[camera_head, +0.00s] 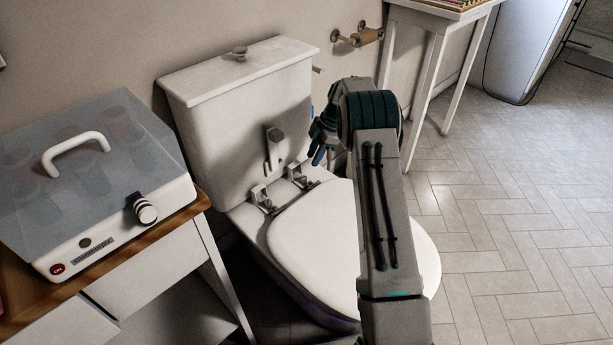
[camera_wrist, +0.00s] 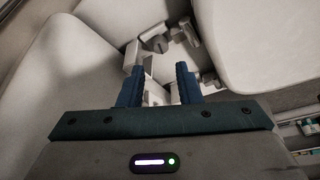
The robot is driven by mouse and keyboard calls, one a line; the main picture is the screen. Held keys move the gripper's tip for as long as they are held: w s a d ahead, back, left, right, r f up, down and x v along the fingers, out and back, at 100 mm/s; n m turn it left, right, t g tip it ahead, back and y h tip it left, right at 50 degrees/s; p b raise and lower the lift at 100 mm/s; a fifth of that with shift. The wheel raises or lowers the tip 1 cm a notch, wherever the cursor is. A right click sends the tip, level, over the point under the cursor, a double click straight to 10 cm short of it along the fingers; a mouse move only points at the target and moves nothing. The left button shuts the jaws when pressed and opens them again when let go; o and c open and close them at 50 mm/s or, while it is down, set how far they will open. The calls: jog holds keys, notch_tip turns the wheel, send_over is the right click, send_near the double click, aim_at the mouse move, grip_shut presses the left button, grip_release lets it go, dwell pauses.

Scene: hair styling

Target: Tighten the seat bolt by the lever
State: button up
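The white toilet seat (camera_head: 320,235) lies closed on the bowl; its pale surface fills the right of the wrist view (camera_wrist: 265,45). Two metal bolt fittings sit at its rear edge, a left one (camera_head: 262,199) and a right one (camera_head: 297,176). A grey lever-like piece (camera_head: 274,148) stands upright against the tank front, behind the fittings. My gripper (camera_head: 321,140) is right of this piece, above and behind the right fitting. In the wrist view its blue fingers (camera_wrist: 160,76) are apart, with pale hardware beyond and between them. I cannot tell whether they touch it.
The toilet tank (camera_head: 240,95) rises close behind my gripper. A white heater box (camera_head: 110,240) with a handle stands on a cabinet at left. A paper holder (camera_head: 358,37) and a white table (camera_head: 438,22) are behind at right. The tiled floor (camera_head: 520,240) at right is clear.

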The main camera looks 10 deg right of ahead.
aim_at(304, 177)
jog(key=b+x, duration=0.1)
jog(key=x, duration=0.7)
jog(key=shift+b, duration=0.4)
jog(key=shift+d+r, duration=0.1)
grip_shut()
